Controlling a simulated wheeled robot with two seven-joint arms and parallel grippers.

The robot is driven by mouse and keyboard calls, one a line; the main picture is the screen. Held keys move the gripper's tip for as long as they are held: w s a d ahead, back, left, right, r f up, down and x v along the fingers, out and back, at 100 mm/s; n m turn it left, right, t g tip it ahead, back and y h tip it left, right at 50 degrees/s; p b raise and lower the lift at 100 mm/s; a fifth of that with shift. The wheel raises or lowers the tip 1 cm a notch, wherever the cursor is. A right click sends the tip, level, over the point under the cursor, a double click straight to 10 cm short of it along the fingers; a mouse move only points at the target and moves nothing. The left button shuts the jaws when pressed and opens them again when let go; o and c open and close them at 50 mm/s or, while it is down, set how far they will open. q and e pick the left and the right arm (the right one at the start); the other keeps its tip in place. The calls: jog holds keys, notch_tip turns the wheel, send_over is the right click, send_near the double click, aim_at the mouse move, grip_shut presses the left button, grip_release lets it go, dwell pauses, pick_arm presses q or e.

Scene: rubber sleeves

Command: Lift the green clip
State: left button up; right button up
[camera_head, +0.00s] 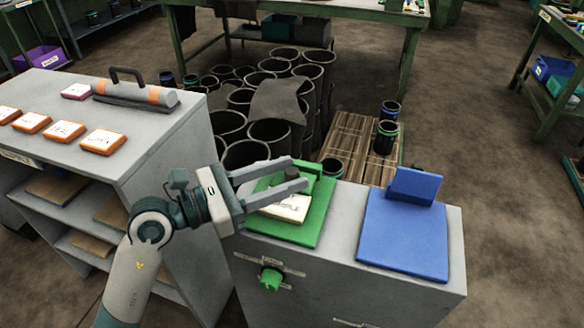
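A green board (321,212) lies on the grey cabinet top, with a white labelled card (290,208) on it. The green clip (309,167) is at the board's far edge, partly hidden by my gripper. My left gripper (297,173) is over the board with its two fingers apart, pointing right. A small dark part shows between the fingers; I cannot tell whether they touch the clip. My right gripper is not in view.
A blue board (405,235) with a raised blue clip (415,186) lies to the right on the same cabinet (456,240). A green knob (270,279) sits on its front. Black sleeves (228,122) stand behind. A grey shelf unit (170,125) is at left.

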pick_arm(q)
jog(key=shift+x, duration=0.95)
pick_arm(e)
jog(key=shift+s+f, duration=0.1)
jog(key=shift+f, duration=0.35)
pick_arm(q)
grip_shut()
jog(key=shift+r+p, duration=0.1)
jog(key=shift+p, duration=0.25)
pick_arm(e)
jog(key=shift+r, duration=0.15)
